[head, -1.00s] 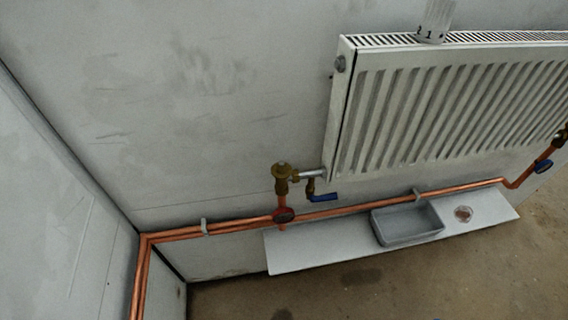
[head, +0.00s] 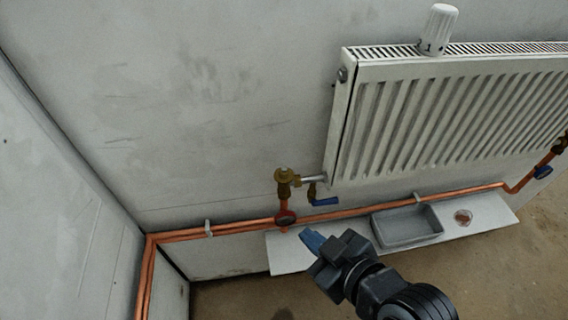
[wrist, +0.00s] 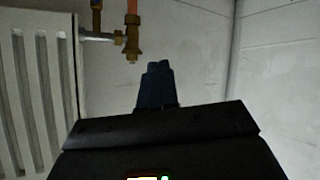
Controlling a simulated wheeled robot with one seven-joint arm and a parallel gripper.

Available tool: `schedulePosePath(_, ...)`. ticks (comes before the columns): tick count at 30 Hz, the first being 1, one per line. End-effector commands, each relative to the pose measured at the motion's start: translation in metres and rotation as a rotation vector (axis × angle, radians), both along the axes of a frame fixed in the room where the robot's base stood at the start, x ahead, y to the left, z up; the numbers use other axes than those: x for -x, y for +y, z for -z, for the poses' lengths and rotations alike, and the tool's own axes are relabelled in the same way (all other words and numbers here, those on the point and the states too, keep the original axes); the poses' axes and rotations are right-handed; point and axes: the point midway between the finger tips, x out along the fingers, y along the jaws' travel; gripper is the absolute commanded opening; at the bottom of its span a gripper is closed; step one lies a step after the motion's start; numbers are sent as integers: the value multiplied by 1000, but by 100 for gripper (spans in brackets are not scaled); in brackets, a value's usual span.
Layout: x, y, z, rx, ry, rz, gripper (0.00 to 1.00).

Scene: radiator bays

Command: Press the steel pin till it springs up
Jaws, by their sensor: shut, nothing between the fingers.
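The brass valve (head: 284,176) sits on the copper riser at the radiator's lower left corner. It also shows in the wrist view (wrist: 132,38), where the picture is turned over and the valve's top points down. A small pale tip there, perhaps the steel pin (wrist: 132,61), sticks out of that end; its height is too small to judge. My gripper (head: 312,240) is shut and empty. In the head view it is below and right of the valve, apart from it. In the wrist view its dark fingertips (wrist: 159,66) are right of the pale tip, with a gap in the picture.
A white radiator (head: 440,115) hangs on the wall, with a white numbered knob (head: 438,29) on top. A blue-handled tap (head: 324,201) and a dark red round fitting (head: 285,218) are close to the valve. A grey tray (head: 407,226) and a reddish disc (head: 463,217) are on the shelf (head: 290,253).

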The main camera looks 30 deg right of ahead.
Motion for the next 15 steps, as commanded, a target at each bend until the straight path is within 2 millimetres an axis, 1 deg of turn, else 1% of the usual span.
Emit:
schedulePosePath(1, -23, -2, -10, 27, -2, -33, 0)
schedulePosePath(3, -48, -1, -17, 69, 13, -96, 0)
schedulePosePath(5, -69, -2, -25, 109, 26, -153, 0)
schedulePosePath(6, -82, -3, -31, 138, 33, -192, 0)
schedulePosePath(9, -113, -9, -50, 218, 51, -294, 0)
schedulePosePath(12, -138, -17, -69, 303, 70, -394, 0)
schedulePosePath(15, -156, -26, -87, 383, 91, -484, 0)
